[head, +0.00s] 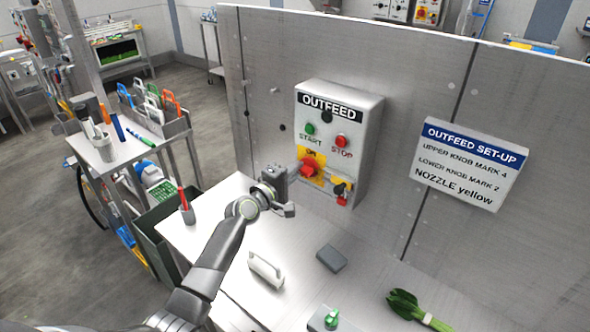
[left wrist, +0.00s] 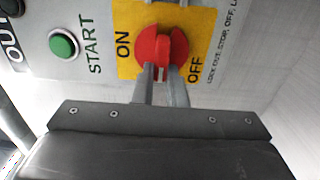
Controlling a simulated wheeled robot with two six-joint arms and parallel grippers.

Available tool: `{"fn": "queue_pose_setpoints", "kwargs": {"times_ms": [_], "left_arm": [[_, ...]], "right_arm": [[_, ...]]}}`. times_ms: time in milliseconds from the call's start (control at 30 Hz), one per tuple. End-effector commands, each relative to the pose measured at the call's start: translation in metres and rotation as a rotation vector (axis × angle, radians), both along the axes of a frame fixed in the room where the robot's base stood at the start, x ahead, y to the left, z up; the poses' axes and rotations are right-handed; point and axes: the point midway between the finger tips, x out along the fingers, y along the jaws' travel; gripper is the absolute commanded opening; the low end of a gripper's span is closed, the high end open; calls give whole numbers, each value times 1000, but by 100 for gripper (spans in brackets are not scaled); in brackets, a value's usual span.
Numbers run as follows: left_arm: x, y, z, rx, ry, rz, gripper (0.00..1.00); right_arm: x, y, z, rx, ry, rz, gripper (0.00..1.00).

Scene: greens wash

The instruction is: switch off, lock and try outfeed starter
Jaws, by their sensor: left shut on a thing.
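The grey OUTFEED starter box (head: 368,125) is fixed to the steel panel. It carries a green START button (head: 310,128) and a red STOP button (head: 341,141). Below them is a red rotary switch (head: 308,168) on a yellow plate. The switch also shows in the left wrist view (left wrist: 162,46), with ON and OFF marked on its plate. My left gripper (head: 298,175) is shut on the red handle. A smaller red and black part (head: 342,190) sits on yellow at the box's lower right. My right gripper is out of view.
An OUTFEED SET-UP sign (head: 468,163) hangs at right. A side cart (head: 112,160) with coloured-handled items stands at left.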

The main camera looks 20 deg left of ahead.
Motion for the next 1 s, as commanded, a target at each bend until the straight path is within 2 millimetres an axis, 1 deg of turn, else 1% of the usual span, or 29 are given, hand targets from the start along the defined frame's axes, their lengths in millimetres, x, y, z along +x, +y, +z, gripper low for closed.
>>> {"fn": "queue_pose_setpoints", "kwargs": {"times_ms": [533,567,700,1000], "left_arm": [[0,0,-1,-22,8,1,0],[0,0,-1,-22,8,1,16],[0,0,-1,-20,8,1,33],[-1,1,-1,-19,8,0,33]], "right_arm": [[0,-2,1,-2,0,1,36],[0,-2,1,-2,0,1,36],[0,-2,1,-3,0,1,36],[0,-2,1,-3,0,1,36]]}}
